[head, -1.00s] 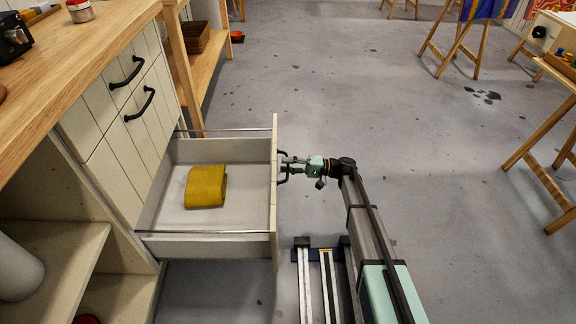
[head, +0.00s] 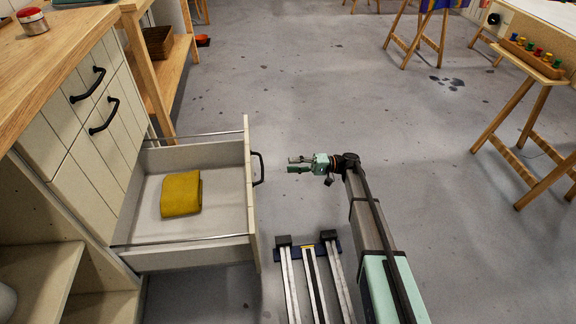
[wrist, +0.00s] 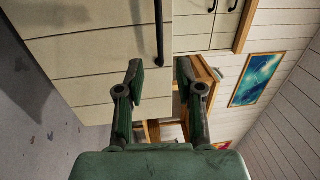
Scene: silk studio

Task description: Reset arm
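My gripper (head: 291,164) is to the right of the open drawer (head: 200,244), a short gap away from its black handle (head: 258,168). In the wrist view the two fingers of my gripper (wrist: 157,85) stand apart with nothing between them. The drawer's front panel (wrist: 100,60) fills much of the left of that view, with the black handle (wrist: 159,30) ahead of the fingers. A folded mustard-yellow cloth (head: 181,193) lies inside the drawer.
The wooden-topped cabinet (head: 60,60) stands on the left with two shut fronts above the drawer. An easel (head: 418,35) and a small table with coloured pots (head: 532,55) stand at the right. Grey floor (head: 330,90) is clear around the arm.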

